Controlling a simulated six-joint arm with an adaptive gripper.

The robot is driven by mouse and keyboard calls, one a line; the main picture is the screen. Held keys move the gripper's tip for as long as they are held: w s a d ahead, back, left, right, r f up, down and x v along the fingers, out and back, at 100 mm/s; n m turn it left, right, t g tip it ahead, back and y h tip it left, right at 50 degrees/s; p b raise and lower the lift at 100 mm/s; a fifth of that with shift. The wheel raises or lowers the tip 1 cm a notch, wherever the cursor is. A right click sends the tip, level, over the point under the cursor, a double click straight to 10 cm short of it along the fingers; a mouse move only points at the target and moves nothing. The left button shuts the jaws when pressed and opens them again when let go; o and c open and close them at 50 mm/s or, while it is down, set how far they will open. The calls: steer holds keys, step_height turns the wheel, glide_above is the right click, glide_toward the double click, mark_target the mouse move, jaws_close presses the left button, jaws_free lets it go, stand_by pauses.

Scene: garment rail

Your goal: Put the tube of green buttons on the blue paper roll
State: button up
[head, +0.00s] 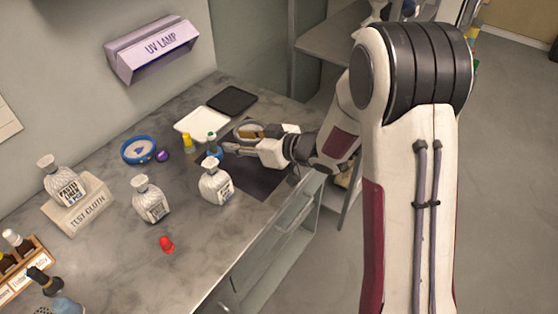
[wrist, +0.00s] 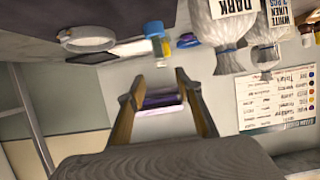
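A small tube with a green cap and blue lower part (head: 213,146) stands upright on the counter beside my gripper's tips; I cannot make out buttons in it. A similar small tube shows in the wrist view (wrist: 153,30), outside the fingers. A round blue-rimmed item (head: 138,150) with a pale middle lies farther left; I cannot tell for sure that it is the paper roll. My gripper (head: 229,149) is low over the dark mat, pointing left. In the wrist view its two fingers (wrist: 158,100) are apart, with only the distant purple-and-white lamp showing between them.
A yellow-capped bottle (head: 188,143) stands close left of the tube. White bags stand in front (head: 215,182) and farther left (head: 150,200). A purple item (head: 162,156) lies by the blue ring. White (head: 202,119) and black (head: 232,100) trays lie behind. A red cone (head: 166,244) is in front.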

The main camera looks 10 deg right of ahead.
steer(key=s+d+r+m+t+h, duration=0.1)
steer(key=s+d+r+m+h, duration=0.3)
steer(key=d+r, duration=0.35)
steer(key=s+d+r+m+h, duration=0.1)
steer(key=s+d+r+h, duration=0.4)
steer(key=d, duration=0.4)
steer(key=s+a+m+g, duration=0.1)
steer(key=s+m+g, duration=0.3)
steer(key=s, duration=2.3)
steer(key=shift+a+g+h, duration=0.15)
steer(key=shift+g+h, duration=0.15)
steer(key=shift+g, duration=0.2)
